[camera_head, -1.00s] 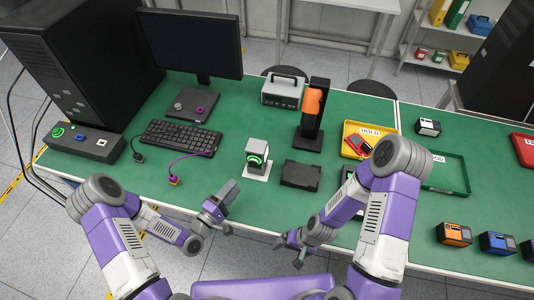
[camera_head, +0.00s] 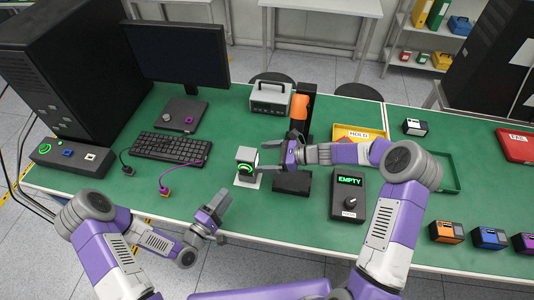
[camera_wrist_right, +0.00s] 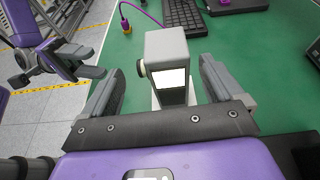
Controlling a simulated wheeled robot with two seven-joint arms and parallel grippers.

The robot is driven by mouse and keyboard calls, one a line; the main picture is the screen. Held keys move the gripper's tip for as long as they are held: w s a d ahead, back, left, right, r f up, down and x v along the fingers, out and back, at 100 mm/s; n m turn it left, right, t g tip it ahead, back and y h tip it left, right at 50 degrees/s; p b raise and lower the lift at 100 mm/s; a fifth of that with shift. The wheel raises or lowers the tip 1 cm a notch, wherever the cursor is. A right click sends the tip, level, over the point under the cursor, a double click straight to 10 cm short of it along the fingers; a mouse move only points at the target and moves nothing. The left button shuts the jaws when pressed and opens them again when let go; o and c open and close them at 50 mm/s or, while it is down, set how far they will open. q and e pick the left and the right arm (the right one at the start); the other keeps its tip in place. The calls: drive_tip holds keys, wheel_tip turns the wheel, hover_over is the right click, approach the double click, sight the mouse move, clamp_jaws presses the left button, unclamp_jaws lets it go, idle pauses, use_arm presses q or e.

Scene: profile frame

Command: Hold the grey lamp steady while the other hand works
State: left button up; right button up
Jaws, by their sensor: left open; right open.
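The grey lamp (camera_head: 245,155), a small upright box with a lit green ring, stands on a white base plate on the green table. In the right wrist view the lamp (camera_wrist_right: 167,45) shows a bright white panel and a round knob on its left side. My right gripper (camera_head: 268,156) is open just right of the lamp, fingers pointing at it. In the right wrist view its fingers (camera_wrist_right: 160,75) lie either side of the lamp with gaps; neither visibly touches. My left gripper (camera_head: 221,216) is open and empty near the table's front edge, in front of the lamp.
A black block (camera_head: 292,184) lies under my right gripper. A black stand with an orange tool (camera_head: 300,106) is behind it. A box reading EMPTY (camera_head: 348,198) stands right. A keyboard (camera_head: 172,147) and purple cable (camera_head: 165,190) are left. The table's front is mostly clear.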

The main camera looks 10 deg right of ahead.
sight(252, 154)
drive_tip(key=shift+w+a+r, duration=0.1)
drive_tip(key=shift+w+r, duration=0.2)
drive_tip(key=shift+w, duration=0.1)
drive_tip(key=shift+w+a, duration=0.15)
drive_tip(key=shift+a, duration=0.15)
drive_tip(key=x, duration=0.6)
drive_tip(key=shift+w+a+f, duration=0.1)
drive_tip(key=shift+a+f, duration=0.05)
drive_tip(key=shift+a, duration=0.1)
drive_tip(key=shift+c, duration=0.2)
drive_tip(key=c, duration=1.2)
drive_tip(key=shift+c, duration=0.2)
use_arm(q)
clamp_jaws()
